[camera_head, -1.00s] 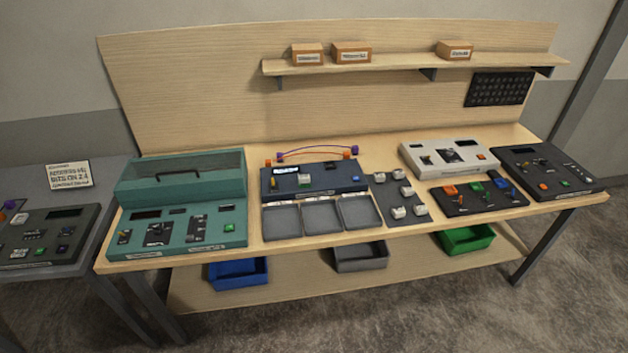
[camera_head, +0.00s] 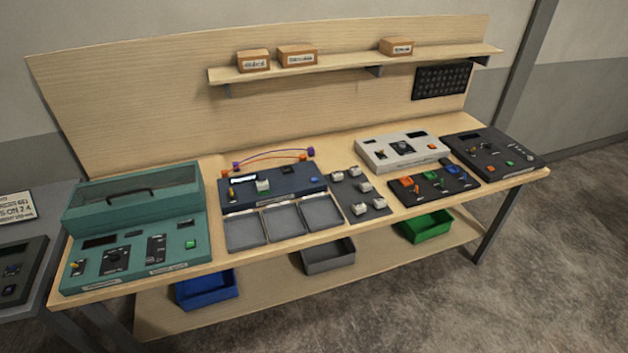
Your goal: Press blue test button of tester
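A dark blue console (camera_head: 280,194) sits in the middle of the bench, behind three grey trays; it appears to be the tester, though I cannot read its label. It has a small lit display (camera_head: 243,180), a white block (camera_head: 263,186) on its top and a blue button (camera_head: 314,180) near its right end. Orange and purple leads (camera_head: 270,158) arch behind it. Nothing covers the blue button. Neither of my grippers is in view.
A teal console (camera_head: 136,250) stands at the bench's left. A dark mat with white blocks (camera_head: 360,194), a white console (camera_head: 402,151) and dark panels (camera_head: 494,152) fill the right. Grey trays (camera_head: 285,222) lie before the tester. Coloured bins (camera_head: 207,289) sit on the lower shelf.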

